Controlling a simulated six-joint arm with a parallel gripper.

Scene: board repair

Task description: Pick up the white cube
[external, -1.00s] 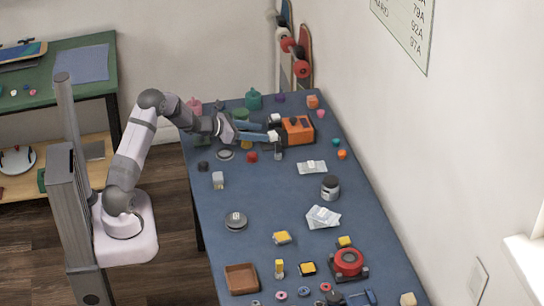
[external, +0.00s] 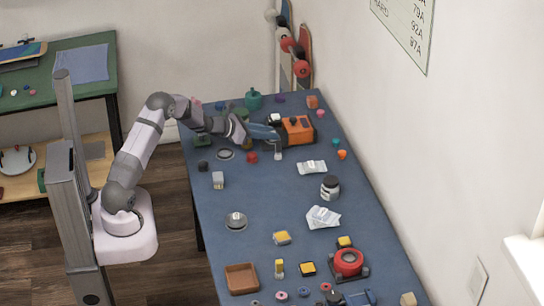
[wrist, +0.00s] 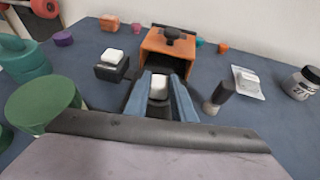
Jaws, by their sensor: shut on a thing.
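My gripper (wrist: 160,78) has two blue fingers shut on a small white cube (wrist: 158,88), which shows between them in the wrist view. In the external view my gripper (external: 275,133) is low over the far part of the blue table, just in front of the orange box (external: 298,129). The fingers hide most of the held cube there. I cannot tell whether it touches the table. A second white block (wrist: 112,55) sits on a black block to the left in the wrist view.
The orange box (wrist: 168,46) stands open-fronted just ahead. A white packet (wrist: 246,82) and a jar (wrist: 301,82) lie farther right.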

